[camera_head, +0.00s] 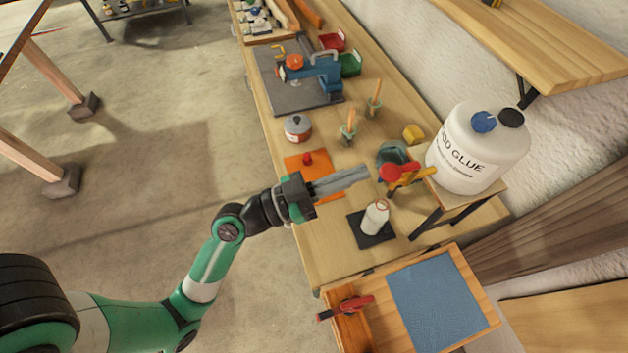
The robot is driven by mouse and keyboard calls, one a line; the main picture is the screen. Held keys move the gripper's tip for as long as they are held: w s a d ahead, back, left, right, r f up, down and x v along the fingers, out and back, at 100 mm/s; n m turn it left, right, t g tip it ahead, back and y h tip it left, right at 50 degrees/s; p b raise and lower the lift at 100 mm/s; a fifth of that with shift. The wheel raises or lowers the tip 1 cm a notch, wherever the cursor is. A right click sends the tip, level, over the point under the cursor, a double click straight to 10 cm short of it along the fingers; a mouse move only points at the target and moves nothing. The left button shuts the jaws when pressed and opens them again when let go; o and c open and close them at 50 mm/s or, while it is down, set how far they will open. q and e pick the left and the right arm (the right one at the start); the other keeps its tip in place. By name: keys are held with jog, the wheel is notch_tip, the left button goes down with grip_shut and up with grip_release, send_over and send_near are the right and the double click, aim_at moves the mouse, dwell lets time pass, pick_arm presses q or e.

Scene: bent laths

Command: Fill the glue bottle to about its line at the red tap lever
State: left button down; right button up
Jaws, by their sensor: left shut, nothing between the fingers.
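The glue bottle (375,217) is small and white and stands upright on a dark square mat (362,236) on the bench. The red tap lever (394,173) sits just above and behind it, on the yellow tap (414,179) of the large white glue container (467,153). My left gripper (362,174) is shut and empty, its fingertips just left of the red lever; whether they touch it is not clear. The bottle's line and glue level cannot be made out. My right gripper is not in view.
The container rests on a wooden stand (440,200). Around the tap are a grey-green tub (391,153), a yellow block (413,132), brush pots (348,137) and an orange mat (309,167).

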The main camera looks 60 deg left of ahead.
pick_arm(q)
jog(key=r+b+v, duration=0.1)
jog(key=v, duration=0.5)
jog(key=shift+s+f, duration=0.35)
jog(key=shift+s, duration=0.1)
